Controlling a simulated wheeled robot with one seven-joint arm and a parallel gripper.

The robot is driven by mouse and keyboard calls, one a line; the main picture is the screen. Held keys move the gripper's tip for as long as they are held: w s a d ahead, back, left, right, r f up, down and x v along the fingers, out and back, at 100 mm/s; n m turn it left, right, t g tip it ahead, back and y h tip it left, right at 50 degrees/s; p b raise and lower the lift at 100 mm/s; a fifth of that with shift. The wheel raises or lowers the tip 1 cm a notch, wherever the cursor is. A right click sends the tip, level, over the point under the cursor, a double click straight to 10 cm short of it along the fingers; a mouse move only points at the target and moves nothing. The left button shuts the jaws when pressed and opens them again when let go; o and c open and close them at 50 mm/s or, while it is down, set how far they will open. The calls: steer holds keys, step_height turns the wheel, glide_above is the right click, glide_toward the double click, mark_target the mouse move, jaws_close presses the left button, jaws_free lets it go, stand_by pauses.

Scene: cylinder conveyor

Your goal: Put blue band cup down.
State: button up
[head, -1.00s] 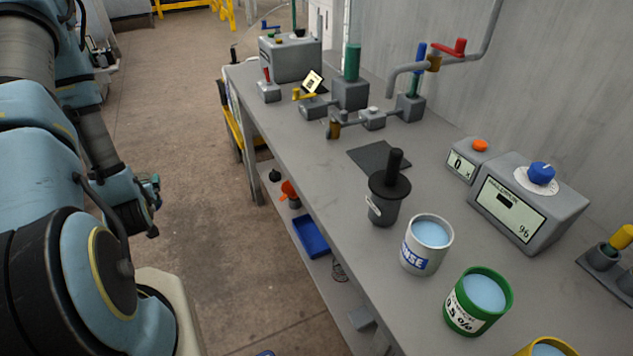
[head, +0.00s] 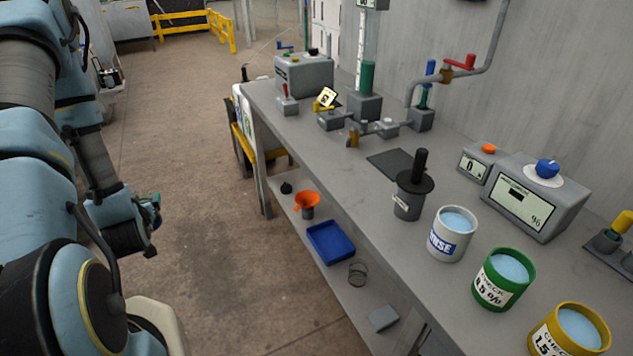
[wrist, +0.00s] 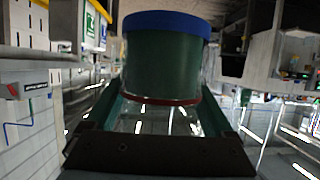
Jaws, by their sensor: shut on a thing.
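The blue band cup (wrist: 166,60) fills the middle of the wrist view. It is a clear vessel with a blue band at its rim, dark green contents and a reddish line lower down. My gripper (wrist: 160,112) is shut on it, with a dark green finger on each side. The cup looks about upright and stands against a far background. In the head view my gripper (head: 150,210) is at the left, over the floor and away from the bench. The cup cannot be made out there.
The grey bench (head: 330,170) carries a lidded dark pot (head: 408,203), a RINSE cup (head: 445,243), a green cup (head: 492,292) and a yellow cup (head: 545,342). A dark mat (head: 392,161) lies bare. A blue tray (head: 328,243) and orange funnel (head: 306,198) are on the lower shelf.

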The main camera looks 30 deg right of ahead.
steer(key=s+d+r+m+g+h, duration=0.1)
steer(key=d+r+m+h, duration=0.25)
steer(key=d, duration=0.65)
steer(key=s+d+r+m+g+h, duration=0.15)
steer(key=d+r, duration=0.25)
steer(key=d, duration=0.6)
steer(key=d+r+m+g+h, duration=0.1)
steer(key=d+r+m+h, duration=0.25)
steer(key=d, duration=0.65)
steer(key=s+d+r+m+g+h+b, duration=0.15)
steer(key=s+d+r+m+g, duration=0.25)
steer(key=s+d+r, duration=0.5)
steer(key=s+d+r+m+g+h, duration=0.3)
steer(key=s+d+r+m+g, duration=0.15)
steer(key=s+d, duration=0.75)
steer(key=shift+s+d+f+b, duration=0.1)
steer(key=shift+f+b, duration=0.5)
steer(key=shift+f, duration=3.6)
steer(key=shift+d+f+b, duration=0.1)
steer(key=shift+f+b, duration=0.5)
steer(key=shift+f, duration=3.6)
steer(key=shift+f, duration=0.1)
steer(key=o, duration=1.3)
